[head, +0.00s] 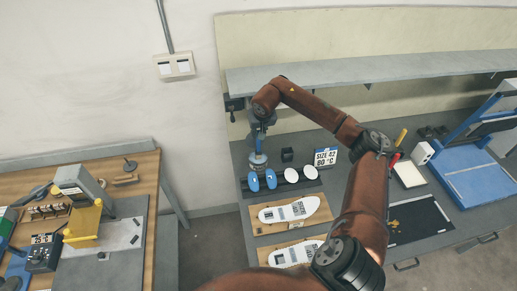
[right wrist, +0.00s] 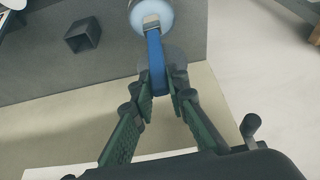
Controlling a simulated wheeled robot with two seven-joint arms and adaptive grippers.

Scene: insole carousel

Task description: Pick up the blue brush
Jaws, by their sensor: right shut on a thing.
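The blue brush (right wrist: 156,62) shows in the right wrist view as a blue handle with a pale band near its far end. My right gripper (right wrist: 163,82) is shut on the handle, with one green-padded finger on each side. My left gripper is out of view.
Two blue ovals and two white ovals (head: 291,175) stand in a row in front of the gripper. A dark square cup (head: 287,154) and a sign (head: 325,157) are to the right. A grey shelf (head: 390,70) runs above the bench. Insole boards (head: 262,229) lie in front.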

